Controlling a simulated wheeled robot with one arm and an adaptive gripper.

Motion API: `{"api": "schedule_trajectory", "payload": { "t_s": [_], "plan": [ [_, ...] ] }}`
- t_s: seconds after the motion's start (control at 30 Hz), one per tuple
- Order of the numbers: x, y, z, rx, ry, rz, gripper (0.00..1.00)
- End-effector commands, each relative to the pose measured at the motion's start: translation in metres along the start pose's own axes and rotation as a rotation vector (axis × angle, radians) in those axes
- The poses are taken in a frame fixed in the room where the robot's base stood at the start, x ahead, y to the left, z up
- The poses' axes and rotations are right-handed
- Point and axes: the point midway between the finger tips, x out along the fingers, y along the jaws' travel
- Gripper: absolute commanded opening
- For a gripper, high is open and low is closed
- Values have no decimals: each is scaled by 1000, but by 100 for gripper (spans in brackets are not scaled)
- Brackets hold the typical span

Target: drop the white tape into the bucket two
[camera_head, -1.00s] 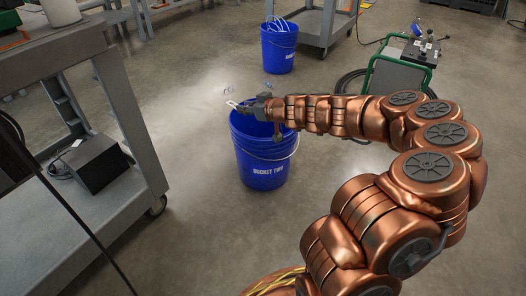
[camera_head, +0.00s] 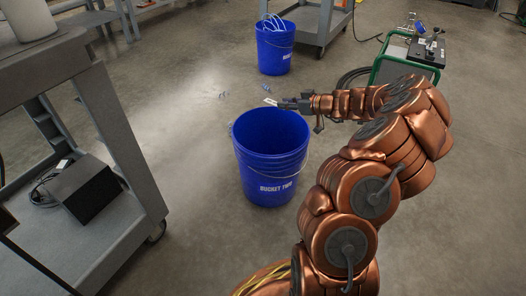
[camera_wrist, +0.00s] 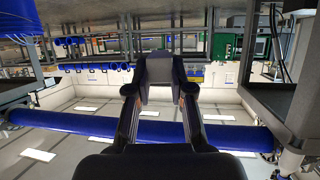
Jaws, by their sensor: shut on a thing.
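Bucket two (camera_head: 268,170) is a blue bucket with white lettering, upright on the floor at the middle of the head view. Its mouth is open and looks empty from here. My gripper (camera_head: 279,103) is just past the bucket's far rim in the picture, pointing left. It is shut on a small white piece (camera_head: 268,102) at its tips, which I take for the white tape. In the wrist view my dark fingers (camera_wrist: 160,95) reach forward. I cannot tell how high the gripper is above the rim.
Another blue bucket (camera_head: 275,55) with pale loops in it stands behind. A grey cart (camera_head: 95,250) with a black box (camera_head: 86,190) is at the left. A green-framed machine (camera_head: 408,62) is at the right. Open floor lies left of bucket two.

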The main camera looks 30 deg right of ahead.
Motion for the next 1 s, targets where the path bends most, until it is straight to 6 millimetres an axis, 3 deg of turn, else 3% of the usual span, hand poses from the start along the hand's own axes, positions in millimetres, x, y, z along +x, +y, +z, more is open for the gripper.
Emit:
{"api": "schedule_trajectory", "payload": {
  "t_s": [0.6,1.0],
  "plan": [
    [29,-10,46,-6,-2,-18,0],
    [30,-8,51,-6,-1,-14,0]
  ]
}}
